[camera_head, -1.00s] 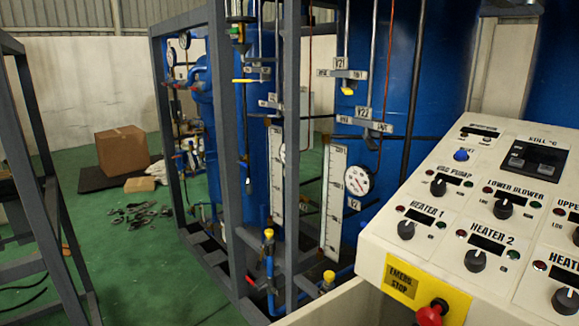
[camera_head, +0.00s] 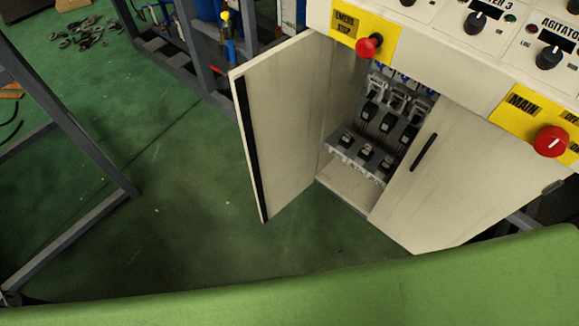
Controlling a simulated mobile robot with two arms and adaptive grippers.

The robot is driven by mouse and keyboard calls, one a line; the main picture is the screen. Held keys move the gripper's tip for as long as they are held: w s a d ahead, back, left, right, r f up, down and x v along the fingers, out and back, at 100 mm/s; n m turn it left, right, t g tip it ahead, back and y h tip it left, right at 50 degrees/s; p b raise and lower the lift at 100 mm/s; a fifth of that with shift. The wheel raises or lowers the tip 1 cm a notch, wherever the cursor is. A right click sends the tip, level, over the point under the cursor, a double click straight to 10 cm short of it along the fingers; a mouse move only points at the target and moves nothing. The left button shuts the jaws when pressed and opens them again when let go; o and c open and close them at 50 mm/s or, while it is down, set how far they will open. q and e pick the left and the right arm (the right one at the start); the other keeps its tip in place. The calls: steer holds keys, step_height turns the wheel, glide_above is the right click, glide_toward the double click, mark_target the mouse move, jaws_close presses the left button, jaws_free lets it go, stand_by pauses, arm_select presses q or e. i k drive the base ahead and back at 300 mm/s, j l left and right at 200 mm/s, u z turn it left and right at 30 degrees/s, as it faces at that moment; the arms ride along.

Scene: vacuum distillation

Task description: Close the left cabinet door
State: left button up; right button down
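The left cabinet door (camera_head: 282,127) is a cream panel with a dark strip along its free edge. It stands swung open toward the left, under the control panel. The cabinet (camera_head: 345,183) is open behind it, with dark electrical switches (camera_head: 385,125) inside. The right cabinet door (camera_head: 450,165), with a black handle, stands beside the opening and looks closed or nearly so. Neither of my grippers shows in the head view, so their state is hidden.
The control panel (camera_head: 465,62) overhangs the cabinet, with a red emergency stop (camera_head: 369,46) and a red main knob (camera_head: 550,141). Grey metal frames stand at the left (camera_head: 75,140) and behind the door. Green floor (camera_head: 180,210) left of the door is clear.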

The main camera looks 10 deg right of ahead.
mark_target(280, 95)
steer(key=k+z, duration=0.1)
steer(key=z, duration=0.35)
steer(key=k+z, duration=0.1)
steer(key=z, duration=0.35)
steer(key=l+z, duration=0.1)
steer(key=z, duration=0.3)
steer(key=j+z, duration=1.35)
steer(key=j, duration=0.2)
steer(key=k+j, duration=0.1)
steer(key=j, duration=0.3)
steer(key=k+j, duration=0.1)
steer(key=j, duration=0.3)
steer(key=k+j, duration=0.1)
steer(key=j, duration=0.3)
steer(key=k+j, duration=0.1)
steer(key=j, duration=0.3)
steer(key=k+j, duration=0.1)
steer(key=j, duration=0.35)
steer(key=k+j, duration=0.1)
steer(key=j, duration=0.3)
